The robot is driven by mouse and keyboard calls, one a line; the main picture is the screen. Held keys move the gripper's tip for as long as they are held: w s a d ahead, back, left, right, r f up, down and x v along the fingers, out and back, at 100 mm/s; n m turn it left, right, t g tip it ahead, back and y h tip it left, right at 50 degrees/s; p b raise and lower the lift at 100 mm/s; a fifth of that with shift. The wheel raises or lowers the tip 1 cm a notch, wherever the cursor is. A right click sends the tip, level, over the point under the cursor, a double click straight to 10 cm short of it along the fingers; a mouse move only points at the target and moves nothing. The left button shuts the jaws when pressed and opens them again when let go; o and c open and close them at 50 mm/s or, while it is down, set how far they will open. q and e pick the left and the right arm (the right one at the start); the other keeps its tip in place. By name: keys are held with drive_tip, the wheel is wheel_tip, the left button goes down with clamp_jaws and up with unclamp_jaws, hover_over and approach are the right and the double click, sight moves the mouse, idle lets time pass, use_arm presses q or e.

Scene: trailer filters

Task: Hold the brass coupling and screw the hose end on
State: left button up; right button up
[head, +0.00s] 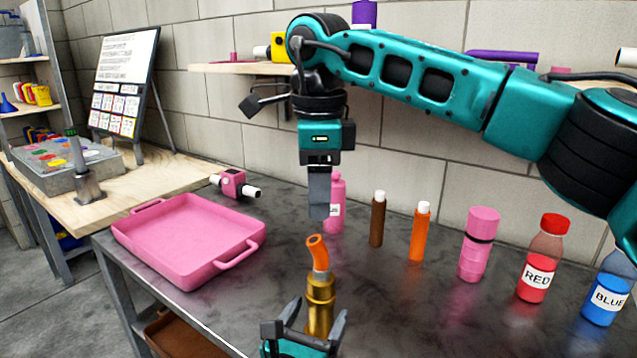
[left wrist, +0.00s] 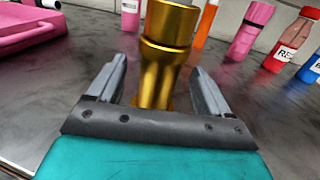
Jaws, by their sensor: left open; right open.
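The brass coupling (head: 320,303) stands upright on the dark bench, and it also shows in the left wrist view (left wrist: 168,22). The short, bent orange hose end (head: 318,252) sits at its top; I cannot tell whether it is threaded on. My left gripper (head: 316,312) is open, with one finger on each side of the coupling's lower part. In the left wrist view (left wrist: 160,75) gaps show between the fingers and the brass. My right gripper (head: 319,208) points down above the hose end, apart from it. Its fingers are seen edge-on and hold nothing visible.
A pink tray (head: 140,222) lies left on the bench. Behind and right stand a pink bottle (head: 336,190), brown tube (head: 378,222), orange tube (head: 420,235), pink cylinder (head: 474,262), red bottle (head: 538,275) and blue bottle (head: 603,300). A pink valve (head: 233,183) lies behind the tray.

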use_arm(q)
drive_tip(key=v, duration=0.9)
use_arm(e)
drive_tip(key=shift+r, duration=0.15)
